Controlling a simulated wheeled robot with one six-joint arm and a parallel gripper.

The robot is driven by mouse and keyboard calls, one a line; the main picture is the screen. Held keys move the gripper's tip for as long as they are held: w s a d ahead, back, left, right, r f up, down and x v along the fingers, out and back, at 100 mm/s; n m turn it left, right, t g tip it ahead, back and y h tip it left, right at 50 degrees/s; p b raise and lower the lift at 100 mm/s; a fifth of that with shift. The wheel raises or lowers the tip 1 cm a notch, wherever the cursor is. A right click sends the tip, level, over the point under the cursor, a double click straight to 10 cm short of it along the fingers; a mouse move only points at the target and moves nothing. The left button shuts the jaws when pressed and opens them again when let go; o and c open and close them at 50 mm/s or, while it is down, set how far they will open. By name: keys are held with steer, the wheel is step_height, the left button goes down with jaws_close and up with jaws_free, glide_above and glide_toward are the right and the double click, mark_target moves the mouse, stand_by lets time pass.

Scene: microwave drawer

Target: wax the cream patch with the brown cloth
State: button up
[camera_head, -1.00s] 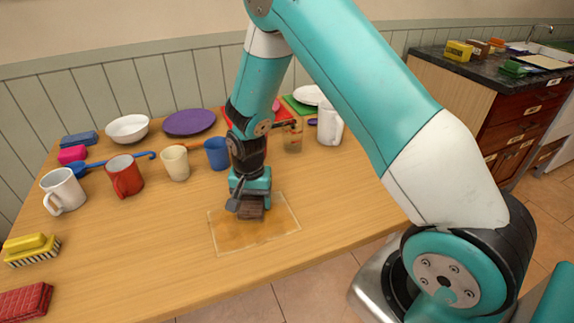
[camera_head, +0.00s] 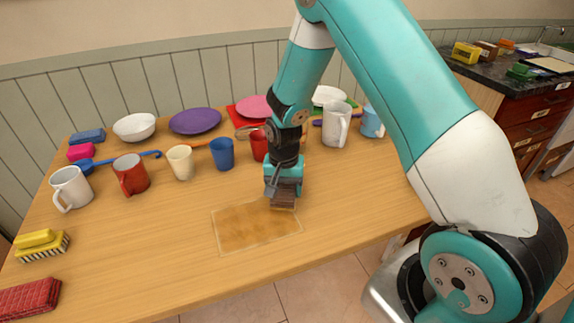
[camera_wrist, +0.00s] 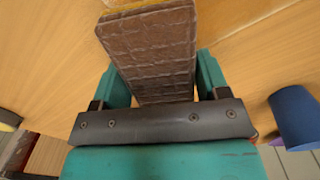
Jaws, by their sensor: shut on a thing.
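The cream patch (camera_head: 248,230) is a flat square with a pale border and a brownish, smeared middle, on the wooden table near its front edge. My gripper (camera_head: 284,188) is at the patch's back right corner. It is shut on the brown cloth (camera_head: 284,203), a block-like piece with a quilted surface. In the wrist view the brown cloth (camera_wrist: 152,50) sits between my two fingers (camera_wrist: 158,90). A yellowish strip shows at the cloth's far end. I cannot tell whether the cloth touches the table, as its underside is hidden.
Behind stand a blue cup (camera_head: 222,154), a cream cup (camera_head: 181,162), a red mug (camera_head: 131,174) and a white mug (camera_head: 70,188). A yellow brush (camera_head: 40,245) and red sponge (camera_head: 28,299) lie at left. The table between them and the patch is clear.

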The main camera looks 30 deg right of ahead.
steer(key=shift+r+p, duration=0.3)
steer(key=shift+r, duration=0.5)
steer(key=shift+r+p, duration=2)
steer(key=shift+r, duration=0.4)
